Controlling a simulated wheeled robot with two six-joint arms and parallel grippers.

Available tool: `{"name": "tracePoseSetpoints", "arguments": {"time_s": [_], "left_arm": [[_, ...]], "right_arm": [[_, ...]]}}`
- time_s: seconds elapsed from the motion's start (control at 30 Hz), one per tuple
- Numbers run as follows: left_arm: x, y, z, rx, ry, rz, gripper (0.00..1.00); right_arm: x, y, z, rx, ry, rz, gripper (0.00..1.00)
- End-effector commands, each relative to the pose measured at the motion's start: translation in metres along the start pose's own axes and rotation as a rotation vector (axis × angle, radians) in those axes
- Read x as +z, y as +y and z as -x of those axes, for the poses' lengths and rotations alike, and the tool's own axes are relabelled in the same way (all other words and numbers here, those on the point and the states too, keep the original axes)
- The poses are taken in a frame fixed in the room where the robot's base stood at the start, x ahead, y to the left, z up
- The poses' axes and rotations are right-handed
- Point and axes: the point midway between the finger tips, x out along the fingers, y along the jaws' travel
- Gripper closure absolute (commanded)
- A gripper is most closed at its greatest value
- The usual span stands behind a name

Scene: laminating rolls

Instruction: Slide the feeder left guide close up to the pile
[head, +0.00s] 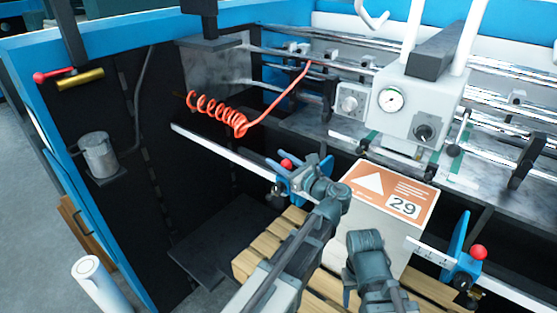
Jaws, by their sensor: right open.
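The pile (370,222) has a white and orange top sheet marked 29 and stands on a wooden pallet (250,262). The left guide (281,183), a blue piece with a red knob (286,164), sits on a metal rail (225,150) to the left of the pile. My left gripper (307,176) is at the guide's right side, between it and the pile's far left corner. It hides part of the guide, and its finger opening is unclear. My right gripper (375,298) is open and low in front of the pile, apart from both guides.
A second blue guide with a red knob (478,252) stands right of the pile, beside a ruler strip (430,251). The feeder head (407,105) with a gauge is above and behind the pile. A coiled red hose (222,113) hangs behind the left guide.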

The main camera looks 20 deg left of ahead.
Motion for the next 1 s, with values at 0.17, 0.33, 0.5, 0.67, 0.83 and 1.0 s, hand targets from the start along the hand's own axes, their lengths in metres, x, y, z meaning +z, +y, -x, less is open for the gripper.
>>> {"name": "tracePoseSetpoints", "arguments": {"time_s": [0.17,0.33,0.5,0.67,0.83,1.0], "left_arm": [[0.0,0.0001,-0.0001,0.0,0.0,0.0,0.9],[0.0001,0.0002,0.0,0.0,0.0,0.0,1.0],[0.0001,0.0002,0.0,0.0,0.0,0.0,1.0],[0.0001,0.0002,0.0,0.0,0.0,0.0,1.0],[0.0001,0.0002,0.0,0.0,0.0,0.0,1.0],[0.0001,0.0001,0.0,0.0,0.0,0.0,1.0]], "right_arm": [[0.0,0.0,0.0,0.0,0.0,0.0,0.5],[0.0,0.0,0.0,0.0,0.0,0.0,0.5],[0.0,0.0,0.0,0.0,0.0,0.0,0.5],[0.0,0.0,0.0,0.0,0.0,0.0,0.5],[0.0,0.0,0.0,0.0,0.0,0.0,0.5],[0.0,0.0,0.0,0.0,0.0,0.0,0.5]]}}
